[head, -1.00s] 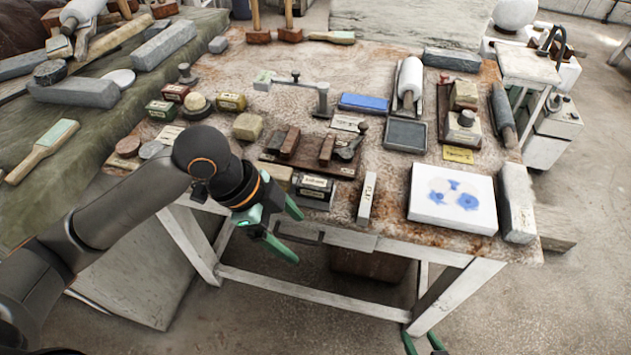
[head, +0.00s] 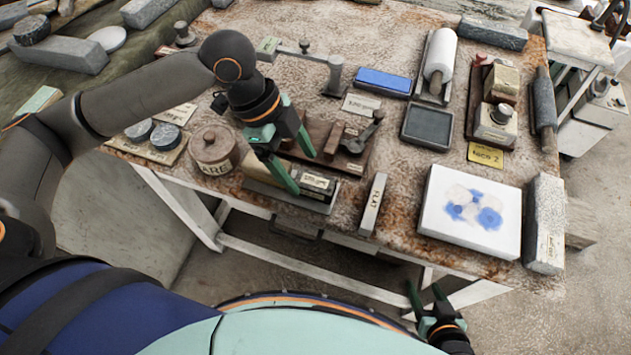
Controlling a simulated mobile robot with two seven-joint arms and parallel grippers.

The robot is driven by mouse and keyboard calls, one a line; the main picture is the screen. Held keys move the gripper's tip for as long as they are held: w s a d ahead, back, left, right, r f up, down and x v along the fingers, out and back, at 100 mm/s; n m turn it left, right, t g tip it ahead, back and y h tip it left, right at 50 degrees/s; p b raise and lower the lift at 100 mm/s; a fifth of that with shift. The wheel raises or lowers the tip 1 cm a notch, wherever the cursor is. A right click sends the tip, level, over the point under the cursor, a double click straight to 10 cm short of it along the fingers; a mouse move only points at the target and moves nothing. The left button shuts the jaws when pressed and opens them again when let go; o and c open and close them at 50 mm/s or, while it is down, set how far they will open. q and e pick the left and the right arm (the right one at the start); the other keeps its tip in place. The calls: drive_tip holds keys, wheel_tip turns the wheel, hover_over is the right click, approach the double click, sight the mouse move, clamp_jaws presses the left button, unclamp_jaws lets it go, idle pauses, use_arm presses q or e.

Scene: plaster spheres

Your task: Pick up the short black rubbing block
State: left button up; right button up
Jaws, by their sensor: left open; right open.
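A small dark block with a pale label (head: 317,182), which looks like the short black rubbing block, lies at the table's front edge, in or on a low grey holder (head: 300,200). My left gripper (head: 302,170) is open, fingers pointing down and right. Its fingertips are just left of and above the block in the picture; I cannot tell whether they touch it. The gripper hides part of the holder and what lies beside the block. My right gripper (head: 428,298) is open and empty, low in front of the table.
A brown lidded pot (head: 213,150) stands left of my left gripper. A rack with brown blocks (head: 352,160) is behind it.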

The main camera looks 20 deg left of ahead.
sight(314, 181)
use_arm(q)
drive_tip(key=x, duration=0.6)
drive_tip(key=shift+w+d+f, duration=0.25)
drive_tip(key=shift+w, duration=0.1)
clamp_jaws()
idle(0.4)
drive_tip(key=shift+r, duration=0.1)
